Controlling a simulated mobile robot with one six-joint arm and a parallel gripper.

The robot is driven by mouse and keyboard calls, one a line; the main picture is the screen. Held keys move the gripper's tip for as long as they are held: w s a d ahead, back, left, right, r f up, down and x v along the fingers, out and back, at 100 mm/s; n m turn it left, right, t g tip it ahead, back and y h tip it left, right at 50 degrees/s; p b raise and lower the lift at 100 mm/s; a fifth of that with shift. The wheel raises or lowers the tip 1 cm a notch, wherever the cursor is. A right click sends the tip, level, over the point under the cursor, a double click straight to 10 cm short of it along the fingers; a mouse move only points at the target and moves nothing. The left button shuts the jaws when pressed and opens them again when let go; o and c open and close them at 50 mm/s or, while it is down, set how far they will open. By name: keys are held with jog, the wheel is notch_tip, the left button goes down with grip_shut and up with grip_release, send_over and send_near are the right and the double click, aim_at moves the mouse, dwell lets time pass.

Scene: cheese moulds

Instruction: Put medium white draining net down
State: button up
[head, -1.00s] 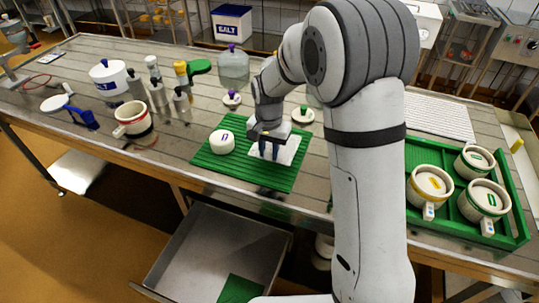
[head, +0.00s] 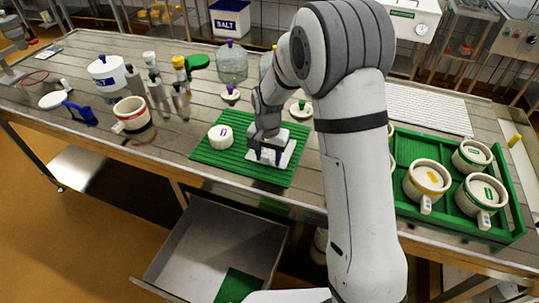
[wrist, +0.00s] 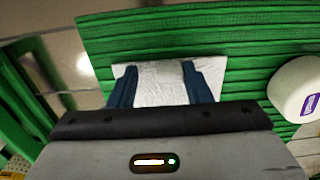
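The medium white draining net (head: 285,158) is a white sheet lying on the green ribbed mat (head: 212,157) near its middle. In the wrist view the net (wrist: 160,88) shows below and between my two blue fingers, reaching a little past them. My gripper (head: 267,156) is low over the net with its fingers spread apart. The wrist view also shows my gripper (wrist: 160,85) open. Whether the fingertips touch the net is hard to tell. My gripper and wrist hide part of the net in the head view.
A green tray (head: 452,215) with several moulds stands at right. An open drawer (head: 215,250) is below the table front.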

notch_tip(320, 180, up, 12)
jog(key=b, duration=0.1)
jog(key=s+d+r+n+t, duration=0.1)
jog(key=s+d, duration=0.5)
jog(key=s, duration=0.6)
jog(key=s+d+r+n+t, duration=0.1)
jog(key=s+d+r+n, duration=0.2)
jog(key=s+d, duration=0.4)
jog(key=s+r, duration=0.1)
jog(key=s, duration=0.4)
jog(key=shift+r+t, duration=0.15)
jog(key=shift+t, duration=0.25)
jog(key=shift+d, duration=0.1)
jog(key=shift+c, duration=0.2)
jog(key=shift+c, duration=1)
